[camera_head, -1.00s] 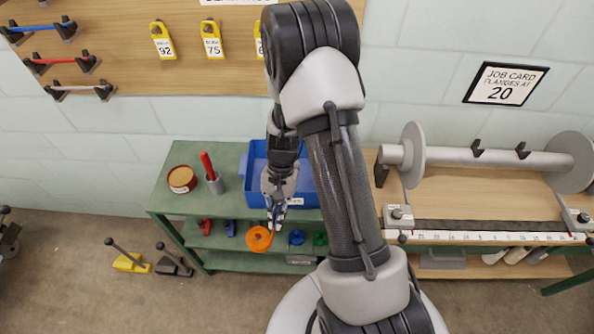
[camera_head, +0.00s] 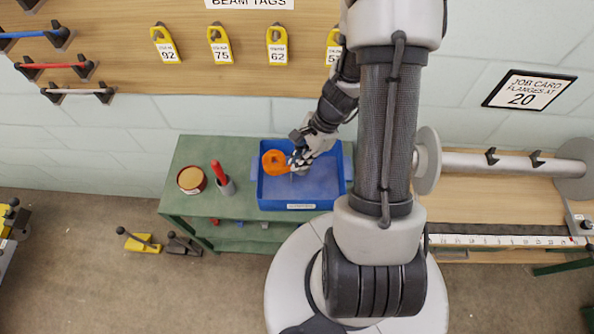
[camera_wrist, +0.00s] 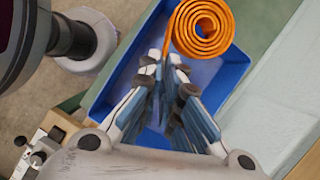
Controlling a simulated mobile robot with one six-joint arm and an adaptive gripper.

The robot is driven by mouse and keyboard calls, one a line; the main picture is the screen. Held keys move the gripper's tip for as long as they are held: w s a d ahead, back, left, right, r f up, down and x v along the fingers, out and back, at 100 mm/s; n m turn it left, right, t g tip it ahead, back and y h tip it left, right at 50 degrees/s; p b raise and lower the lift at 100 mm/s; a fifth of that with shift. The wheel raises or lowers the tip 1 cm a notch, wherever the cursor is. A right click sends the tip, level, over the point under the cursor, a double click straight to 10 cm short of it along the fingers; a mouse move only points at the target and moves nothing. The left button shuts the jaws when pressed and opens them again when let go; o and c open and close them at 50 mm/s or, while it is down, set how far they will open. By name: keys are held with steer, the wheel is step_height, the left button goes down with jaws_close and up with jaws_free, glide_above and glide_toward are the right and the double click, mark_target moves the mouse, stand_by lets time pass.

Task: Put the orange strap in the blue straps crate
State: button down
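The orange strap (camera_head: 275,162) is a flat coil at my gripper's fingertips. In the head view it shows over the left part of the blue crate (camera_head: 323,206). In the wrist view the orange strap (camera_wrist: 203,28) covers part of the crate's rim (camera_wrist: 232,75). My gripper (camera_head: 293,163) reaches in from the right and is closed on the coil's edge. In the wrist view my gripper's fingertips (camera_wrist: 166,58) meet at the coil's lower left side. The height of the strap above the crate floor is hard to tell. The visible crate floor looks empty.
The crate stands on a green shelf unit (camera_head: 185,208). A beam with flanges (camera_head: 475,163) lies on the bench at right. Yellow tags hang above.

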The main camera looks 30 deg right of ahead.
steer(key=f+b, duration=0.1)
steer(key=f, duration=0.3)
steer(key=f+b, duration=0.2)
steer(key=f, duration=0.3)
steer(key=f+b, duration=0.1)
steer(key=f, duration=0.4)
steer(key=shift+s+a+f+b, duration=0.1)
steer(key=shift+s+a+b, duration=0.05)
steer(key=shift+s+b, duration=0.2)
steer(key=shift+w+f+b, duration=0.15)
steer(key=shift+f+b, duration=0.55)
steer(key=shift+f, duration=1.95)
steer(key=shift+f, duration=0.1)
steer(key=shift+f+b, duration=0.1)
steer(key=shift+b, duration=0.2)
steer(key=c, duration=1.8)
jaws_free()
